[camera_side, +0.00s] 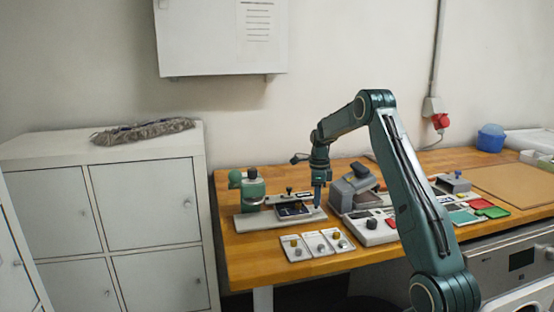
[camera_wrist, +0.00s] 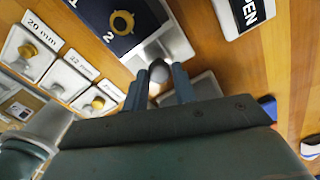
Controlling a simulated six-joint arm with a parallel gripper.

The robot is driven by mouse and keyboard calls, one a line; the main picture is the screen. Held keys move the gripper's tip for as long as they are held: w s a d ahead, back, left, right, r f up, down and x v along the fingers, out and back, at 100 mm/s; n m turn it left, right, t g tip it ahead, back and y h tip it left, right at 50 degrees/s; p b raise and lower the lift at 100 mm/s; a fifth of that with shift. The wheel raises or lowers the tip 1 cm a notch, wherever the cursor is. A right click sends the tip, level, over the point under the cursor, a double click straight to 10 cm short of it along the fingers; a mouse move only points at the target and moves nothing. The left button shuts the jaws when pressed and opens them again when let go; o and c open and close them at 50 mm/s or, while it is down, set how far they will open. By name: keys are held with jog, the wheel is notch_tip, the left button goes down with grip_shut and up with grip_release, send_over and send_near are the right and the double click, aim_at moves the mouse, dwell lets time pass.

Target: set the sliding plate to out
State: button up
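A dark plate with white lettering and a brass ring (camera_wrist: 122,23) lies in a light grey frame at the top of the wrist view. In the side view the dark plate (camera_side: 293,210) sits on a pale base (camera_side: 262,221) beside a green press-like device (camera_side: 250,187). I cannot tell for certain which part is the sliding plate. My gripper (camera_side: 318,206) is low at the right end of that base. In the wrist view its fingers (camera_wrist: 160,80) stand apart on either side of a rounded grey knob (camera_wrist: 158,71). Firm contact with the knob does not show.
Several white blocks with knobs, one marked 20 mm (camera_wrist: 30,45), lie in front of the base. A grey device (camera_side: 352,188) stands just right of my gripper. Red and green pads (camera_side: 490,209) lie further right. Bare wood shows at the front left.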

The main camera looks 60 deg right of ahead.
jog(key=o, duration=0.3)
jog(key=shift+s+d, duration=0.15)
jog(key=shift+d, duration=0.05)
jog(key=shift+o, duration=0.3)
jog(key=shift+a, duration=0.1)
jog(key=shift+r, duration=0.15)
notch_tip(320, 180, up, 14)
jog(key=shift+f, duration=0.2)
